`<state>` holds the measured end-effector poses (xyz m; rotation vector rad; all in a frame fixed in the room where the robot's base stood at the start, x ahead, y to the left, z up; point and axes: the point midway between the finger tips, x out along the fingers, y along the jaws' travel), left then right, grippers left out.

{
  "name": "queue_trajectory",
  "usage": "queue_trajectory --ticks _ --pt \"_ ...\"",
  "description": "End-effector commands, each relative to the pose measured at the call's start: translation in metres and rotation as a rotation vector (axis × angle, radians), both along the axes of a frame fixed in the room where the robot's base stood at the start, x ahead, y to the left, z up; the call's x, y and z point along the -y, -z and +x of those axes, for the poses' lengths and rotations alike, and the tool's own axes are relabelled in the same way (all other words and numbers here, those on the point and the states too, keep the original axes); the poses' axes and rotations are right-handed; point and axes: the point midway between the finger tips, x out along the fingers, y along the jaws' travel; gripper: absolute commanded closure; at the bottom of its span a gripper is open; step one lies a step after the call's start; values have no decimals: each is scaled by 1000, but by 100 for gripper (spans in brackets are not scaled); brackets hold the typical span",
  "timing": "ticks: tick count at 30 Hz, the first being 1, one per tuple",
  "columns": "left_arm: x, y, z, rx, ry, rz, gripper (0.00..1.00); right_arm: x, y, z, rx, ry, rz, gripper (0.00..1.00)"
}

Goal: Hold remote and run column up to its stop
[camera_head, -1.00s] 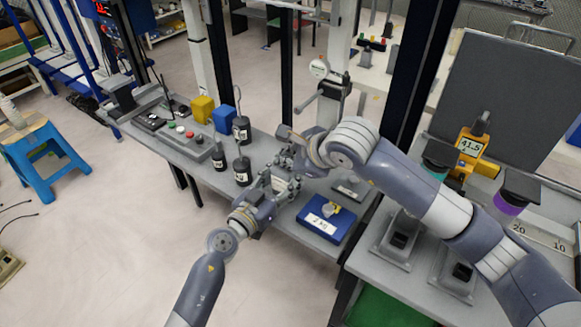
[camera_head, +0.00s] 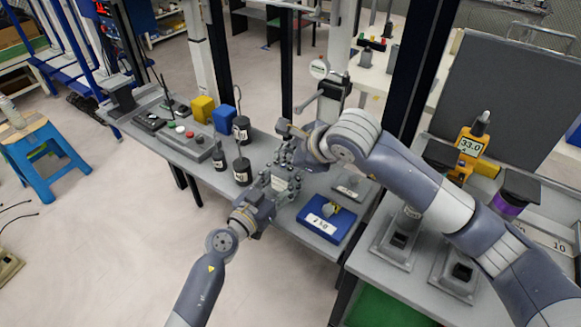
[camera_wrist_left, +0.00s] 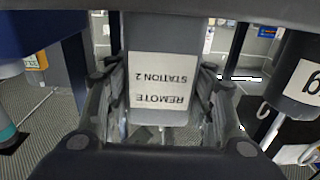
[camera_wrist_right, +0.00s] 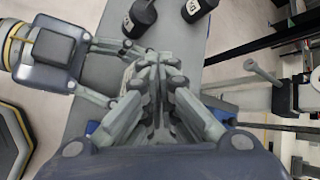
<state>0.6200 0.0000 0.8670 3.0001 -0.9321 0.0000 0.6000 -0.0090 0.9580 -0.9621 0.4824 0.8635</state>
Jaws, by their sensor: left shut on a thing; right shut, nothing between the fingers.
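A grey remote labelled "REMOTE STATION 2" (camera_wrist_left: 160,85) is gripped in my left gripper (camera_head: 284,183), above the grey bench. In the left wrist view the fingers lie along both sides of it and its label appears upside down. My right gripper (camera_head: 288,158) is shut and empty, close beside the remote. In the right wrist view its closed fingertips (camera_wrist_right: 160,75) cover most of the remote; whether they touch it is unclear. A yellow readout (camera_head: 470,146) shows 33.0. Two black-topped columns, one with a purple band (camera_head: 508,203), stand at right, partly behind my right arm.
The grey bench holds black weights (camera_head: 242,170), a button box (camera_head: 190,140), yellow (camera_head: 203,109) and blue blocks (camera_head: 224,119). A blue tray (camera_head: 313,228) labelled 2 kg lies at its front right. A blue stool (camera_head: 45,155) stands left, with clear floor between.

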Motion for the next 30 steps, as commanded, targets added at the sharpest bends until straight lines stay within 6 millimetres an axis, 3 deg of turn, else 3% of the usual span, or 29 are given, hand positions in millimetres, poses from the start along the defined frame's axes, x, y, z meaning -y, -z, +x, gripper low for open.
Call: queue_trajectory --ticks 10,22,30 --pt "0 0 0 -1 0 1 78 0 -4 0 1 0 1 100" --pt "0 0 0 -1 0 1 78 0 -42 0 3 -1 0 100" --pt "0 0 0 -1 0 1 78 0 -51 0 0 -2 0 100"
